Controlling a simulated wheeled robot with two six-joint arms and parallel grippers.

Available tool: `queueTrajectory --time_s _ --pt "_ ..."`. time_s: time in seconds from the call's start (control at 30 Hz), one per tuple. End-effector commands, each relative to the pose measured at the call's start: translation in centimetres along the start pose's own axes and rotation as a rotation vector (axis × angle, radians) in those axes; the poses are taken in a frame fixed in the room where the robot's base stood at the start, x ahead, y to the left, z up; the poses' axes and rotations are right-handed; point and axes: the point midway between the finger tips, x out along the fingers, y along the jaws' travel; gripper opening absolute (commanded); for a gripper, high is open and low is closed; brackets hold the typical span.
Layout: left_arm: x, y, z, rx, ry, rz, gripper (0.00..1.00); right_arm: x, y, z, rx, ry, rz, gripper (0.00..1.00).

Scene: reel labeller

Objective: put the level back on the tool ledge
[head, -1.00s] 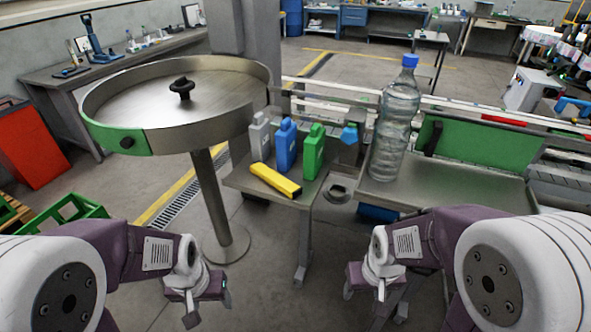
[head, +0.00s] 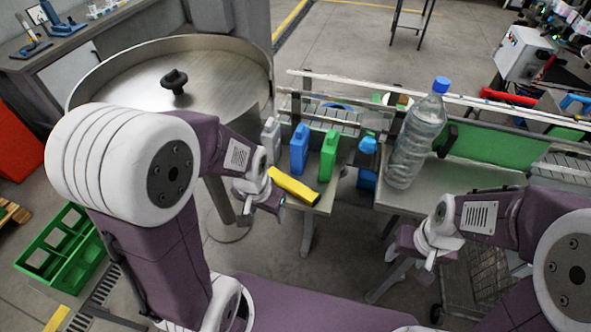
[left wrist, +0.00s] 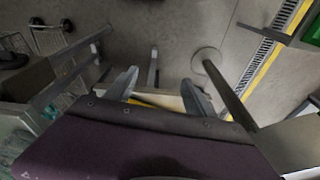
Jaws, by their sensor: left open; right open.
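The yellow level (head: 293,186) lies on a small grey shelf (head: 325,203), along its front left edge, in front of several bottles. My left gripper (head: 262,207) is open and empty, close to the left end of the level in the head view. In the left wrist view, the open fingers (left wrist: 160,85) spread over the shelf edge, and a strip of the yellow level (left wrist: 150,103) shows between them, partly hidden by the gripper body. My right gripper (head: 415,258) is open and empty, below the right-hand table. I cannot tell which surface is the tool ledge.
Grey, blue (head: 300,149) and green (head: 328,156) bottles stand behind the level. A large clear bottle with a blue cap (head: 417,138) stands on the right table. The round steel turntable (head: 130,85) is at left. A green crate (head: 62,248) is on the floor.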

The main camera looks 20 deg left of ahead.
Motion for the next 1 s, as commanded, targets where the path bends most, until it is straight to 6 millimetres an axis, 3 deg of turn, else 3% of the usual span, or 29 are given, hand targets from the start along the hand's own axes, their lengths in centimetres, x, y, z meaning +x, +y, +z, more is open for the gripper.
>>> queueTrajectory --time_s 0.03,0.17,0.4,0.6,0.73,0.87,1.0 --pt "-2.5 0.1 -1.2 0.050 -0.001 0.000 0.62 -2.6 -0.1 -0.3 0.000 0.000 0.000 0.58" --pt "-5.1 0.8 -4.8 0.325 -0.023 0.010 0.62 -5.5 -0.1 -0.6 0.000 0.000 0.000 0.58" --pt "-3.4 4.3 -10.9 1.061 -0.115 0.085 0.62 -5.6 -0.1 -0.6 0.000 0.000 0.000 0.58" --pt "-1.6 7.8 -14.1 1.637 -0.172 0.189 0.62 -5.5 -0.1 -0.6 0.000 0.000 0.000 0.58" --pt "-1.1 8.9 -14.7 1.807 -0.183 0.226 0.62 -5.5 -0.1 -0.6 0.000 0.000 0.000 0.58" --pt "-1.0 9.0 -14.7 1.830 -0.185 0.232 0.62 -5.7 -0.1 -0.6 0.000 0.000 0.000 0.58" --pt "0.8 8.9 -14.2 1.827 -0.186 0.234 0.62 -6.8 -0.1 -0.7 0.000 0.000 0.000 0.58"
